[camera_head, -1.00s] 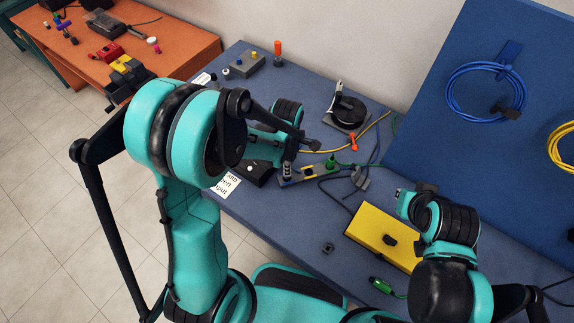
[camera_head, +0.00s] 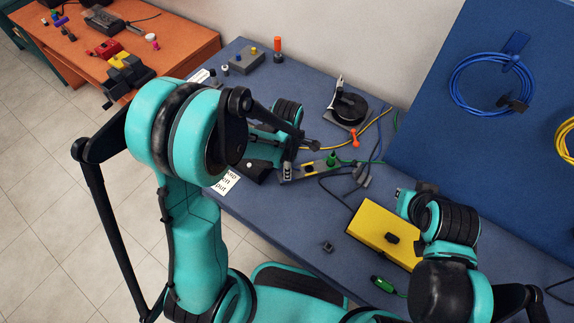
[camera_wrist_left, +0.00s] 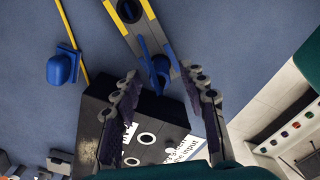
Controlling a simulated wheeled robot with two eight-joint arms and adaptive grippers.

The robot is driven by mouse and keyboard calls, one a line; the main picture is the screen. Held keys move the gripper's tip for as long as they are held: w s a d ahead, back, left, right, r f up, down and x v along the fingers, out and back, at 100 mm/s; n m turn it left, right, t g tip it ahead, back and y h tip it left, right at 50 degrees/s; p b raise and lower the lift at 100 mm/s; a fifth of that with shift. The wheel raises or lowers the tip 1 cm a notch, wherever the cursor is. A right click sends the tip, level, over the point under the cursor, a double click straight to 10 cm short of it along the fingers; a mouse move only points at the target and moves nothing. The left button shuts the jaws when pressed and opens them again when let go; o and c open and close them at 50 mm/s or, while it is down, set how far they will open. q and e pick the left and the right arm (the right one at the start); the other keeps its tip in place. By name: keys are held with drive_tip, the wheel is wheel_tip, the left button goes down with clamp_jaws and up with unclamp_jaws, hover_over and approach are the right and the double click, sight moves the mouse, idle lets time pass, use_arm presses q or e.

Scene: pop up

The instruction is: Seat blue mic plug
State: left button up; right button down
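In the left wrist view a blue plug (camera_wrist_left: 158,72) stands at the near end of a grey and yellow strip (camera_wrist_left: 130,22). My left gripper (camera_wrist_left: 161,76) is open, its fingertips on either side of the plug with gaps showing. A black box (camera_wrist_left: 150,112) with white-ringed sockets and a white label lies below the fingers. In the head view the black box (camera_head: 262,172) and strip (camera_head: 312,171) are partly covered by my left arm. The blue plug is not clear there. My right gripper (camera_head: 404,200) is beside the yellow box; its fingers cannot be made out.
The yellow box (camera_head: 375,228) lies at the right, with a green plug (camera_head: 381,282) in front. Loose cables and a grey plug (camera_head: 362,175) lie right of the strip. A black reel (camera_head: 350,110) stands behind. A small dark block (camera_head: 328,247) sits near the front edge.

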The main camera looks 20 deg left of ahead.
use_arm(q)
drive_tip(key=shift+r, duration=0.1)
wheel_tip(320, 180, up, 12)
idle(0.5)
idle(0.4)
drive_tip(key=s+a+r+m+t, duration=0.2)
drive_tip(key=s+m, duration=0.3)
drive_tip(key=m, duration=0.5)
drive_tip(key=s+a+r+m+t, duration=0.2)
drive_tip(key=s+m+t, duration=0.3)
drive_tip(key=m, duration=0.6)
drive_tip(key=shift+s+a+r, duration=0.15)
drive_tip(key=shift+a+r, duration=0.2)
drive_tip(key=shift+r, duration=0.2)
